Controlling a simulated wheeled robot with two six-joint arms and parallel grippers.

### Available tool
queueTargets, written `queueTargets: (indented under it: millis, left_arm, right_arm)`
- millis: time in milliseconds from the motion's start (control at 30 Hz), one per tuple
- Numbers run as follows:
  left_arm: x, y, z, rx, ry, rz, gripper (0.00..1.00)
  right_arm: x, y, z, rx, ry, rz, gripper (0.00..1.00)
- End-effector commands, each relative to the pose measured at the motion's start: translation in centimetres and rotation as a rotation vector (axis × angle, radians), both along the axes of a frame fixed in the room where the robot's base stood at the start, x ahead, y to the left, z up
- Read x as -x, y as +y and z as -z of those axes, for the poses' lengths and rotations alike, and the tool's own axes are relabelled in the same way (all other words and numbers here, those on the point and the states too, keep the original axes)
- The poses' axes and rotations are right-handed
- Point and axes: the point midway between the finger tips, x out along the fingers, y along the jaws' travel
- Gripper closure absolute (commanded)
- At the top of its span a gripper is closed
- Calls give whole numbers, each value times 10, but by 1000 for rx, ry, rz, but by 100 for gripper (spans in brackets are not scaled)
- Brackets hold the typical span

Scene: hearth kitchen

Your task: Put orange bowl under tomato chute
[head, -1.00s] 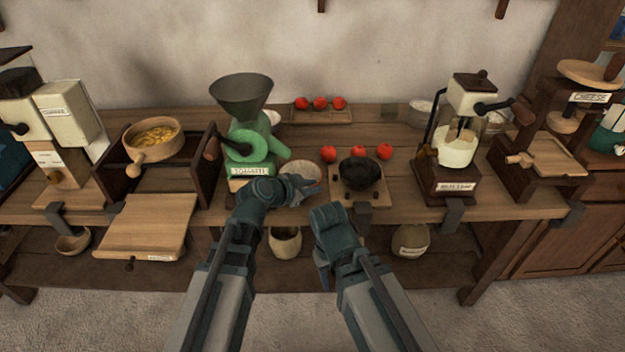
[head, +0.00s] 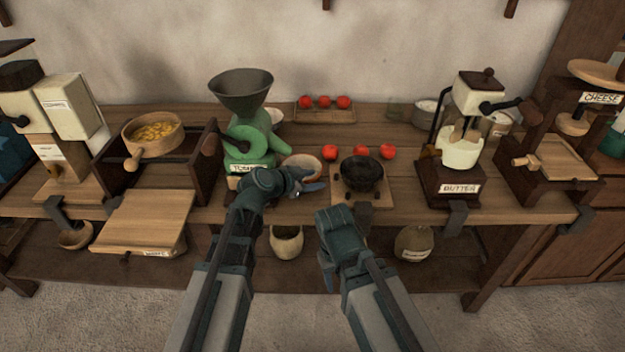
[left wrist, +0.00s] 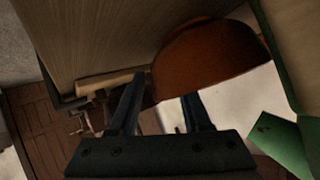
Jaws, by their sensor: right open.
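The orange bowl (head: 302,163) is on the table's front part, just right of the green tomato machine (head: 250,150) with its dark hopper. My left gripper (head: 314,185) is at the bowl's near side and hides part of it. In the left wrist view the bowl (left wrist: 212,55) is orange-brown, at and between the tips of my left fingers (left wrist: 165,100). The fingers are apart; whether they press on its wall I cannot tell. My right gripper (head: 327,272) is open, low in front of the table edge, and its fingers are mostly hidden.
A dark bowl (head: 361,172) sits on a wooden board right of the orange bowl. Several tomatoes lie behind it and on a small tray (head: 325,116). A butter churn (head: 457,150) and a cheese press stand right. A wooden pan (head: 153,134) stands left. Pots are below.

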Motion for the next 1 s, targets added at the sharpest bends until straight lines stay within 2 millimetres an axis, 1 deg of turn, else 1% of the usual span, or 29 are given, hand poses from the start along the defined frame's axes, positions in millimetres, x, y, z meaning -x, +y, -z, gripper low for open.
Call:
queueTargets:
  millis: [200,300,467,700,800,1000]
  left_arm:
    - [0,0,-1,0,0,0,52]
    - [2,1,-5,0,0,0,52]
    - [21,16,-21,0,1,-3,52]
    - [53,44,-47,1,-1,-3,52]
    - [64,53,-55,0,1,-3,52]
    - [76,65,-63,1,1,-1,52]
  right_arm:
    - [0,0,-1,0,0,0,50]
    - [0,0,-5,0,0,0,50]
    - [0,0,-21,0,0,0,50]
    - [0,0,-47,0,0,0,50]
    - [0,0,-55,0,0,0,50]
    - [0,0,-63,0,0,1,50]
